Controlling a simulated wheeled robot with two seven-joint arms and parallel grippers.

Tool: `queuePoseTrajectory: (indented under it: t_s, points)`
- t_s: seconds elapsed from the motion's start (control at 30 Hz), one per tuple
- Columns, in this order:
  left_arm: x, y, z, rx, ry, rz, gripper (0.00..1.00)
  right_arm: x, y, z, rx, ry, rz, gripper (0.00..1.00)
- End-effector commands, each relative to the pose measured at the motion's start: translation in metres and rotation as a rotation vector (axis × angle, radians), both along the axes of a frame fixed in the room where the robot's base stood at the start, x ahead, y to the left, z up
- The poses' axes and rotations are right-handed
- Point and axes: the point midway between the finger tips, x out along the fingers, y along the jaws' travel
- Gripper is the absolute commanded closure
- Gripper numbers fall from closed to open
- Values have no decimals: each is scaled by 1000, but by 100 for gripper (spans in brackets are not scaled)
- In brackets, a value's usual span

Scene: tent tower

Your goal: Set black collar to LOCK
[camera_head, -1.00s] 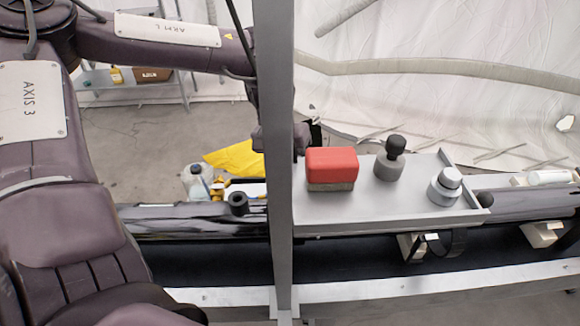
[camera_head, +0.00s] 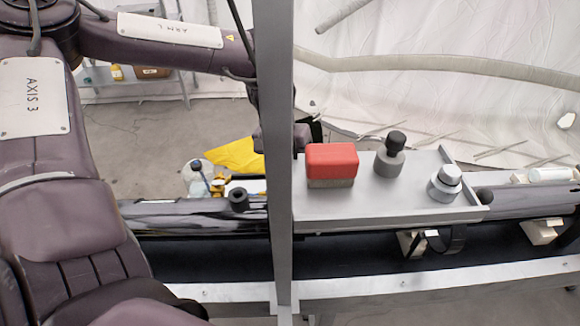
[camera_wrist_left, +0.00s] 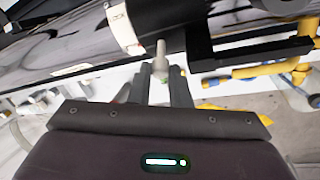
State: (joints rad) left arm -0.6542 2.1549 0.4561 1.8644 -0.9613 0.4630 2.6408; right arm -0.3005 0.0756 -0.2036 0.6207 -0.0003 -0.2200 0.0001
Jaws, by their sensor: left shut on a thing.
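In the left wrist view, the black collar (camera_wrist_left: 178,18) sits around a dark glossy tube at the top. A light metal peg (camera_wrist_left: 160,58) sticks out from it toward my gripper. Beside the collar is a white band (camera_wrist_left: 122,24) with small dark lettering that seems to read LOCK. My left gripper (camera_wrist_left: 163,88) has its two fingers on either side of the peg's end, shut on it. In the head view, my left gripper is mostly hidden behind the upright metal post, and the collar cannot be made out there.
A grey metal post (camera_head: 281,110) stands upright in front of the tube. To its right a grey tray (camera_head: 350,208) carries a red block (camera_head: 332,160), a black-topped knob (camera_head: 391,155) and a silver knob (camera_head: 446,184). A yellow cloth (camera_head: 236,155) lies behind, left of the post.

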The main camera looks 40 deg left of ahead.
Motion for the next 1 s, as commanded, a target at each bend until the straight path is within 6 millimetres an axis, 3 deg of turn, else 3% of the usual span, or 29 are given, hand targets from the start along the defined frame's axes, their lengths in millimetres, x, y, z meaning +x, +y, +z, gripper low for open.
queuePoseTrajectory:
  t_s: [0.53, 1.0]
  points:
    - [-9, -9, 5, -6, 3, -4, 100, 0, -7, -9, -9, 1, -4, 61]
    - [-37, -32, 10, -7, 5, -6, 100, 0, -6, -35, -8, 1, -3, 61]
